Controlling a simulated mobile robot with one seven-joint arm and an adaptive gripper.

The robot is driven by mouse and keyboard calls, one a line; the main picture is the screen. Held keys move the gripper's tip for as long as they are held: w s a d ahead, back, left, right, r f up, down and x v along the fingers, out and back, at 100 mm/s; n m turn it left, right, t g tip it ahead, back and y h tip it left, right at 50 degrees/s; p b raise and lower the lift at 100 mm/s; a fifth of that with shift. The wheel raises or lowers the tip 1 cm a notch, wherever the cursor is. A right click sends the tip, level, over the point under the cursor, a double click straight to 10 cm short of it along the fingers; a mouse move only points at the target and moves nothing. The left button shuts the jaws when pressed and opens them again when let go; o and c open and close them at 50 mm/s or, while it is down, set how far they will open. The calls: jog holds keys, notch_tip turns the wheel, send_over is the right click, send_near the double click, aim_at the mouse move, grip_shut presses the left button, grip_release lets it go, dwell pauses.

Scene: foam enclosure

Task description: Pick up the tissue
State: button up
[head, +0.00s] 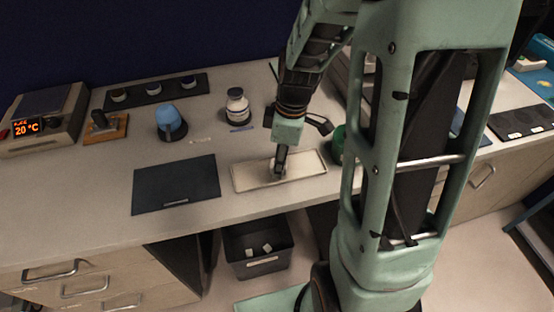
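My gripper (302,150) hangs from the arm over the counter, at the back edge of a shallow cream tray (310,166). One dark finger points down over the middle of the tray, and the other sticks out to the right, well apart from it. The gripper looks open, and I see nothing held between the fingers. I cannot make out a tissue for sure. A small pale patch shows beside the lower fingertip in the tray, partly hidden by the finger. Whether that fingertip touches the tray is unclear.
A dark mat (176,186) lies left of the tray. A blue-capped container (170,122) and a white bottle (237,106) stand behind. A green object (338,144) is partly hidden by my arm. A black bin (258,250) with small white pieces stands below the counter.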

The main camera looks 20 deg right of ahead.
jog(key=shift+f, duration=0.1)
jog(key=c, duration=0.5)
jog(key=shift+c, duration=0.2)
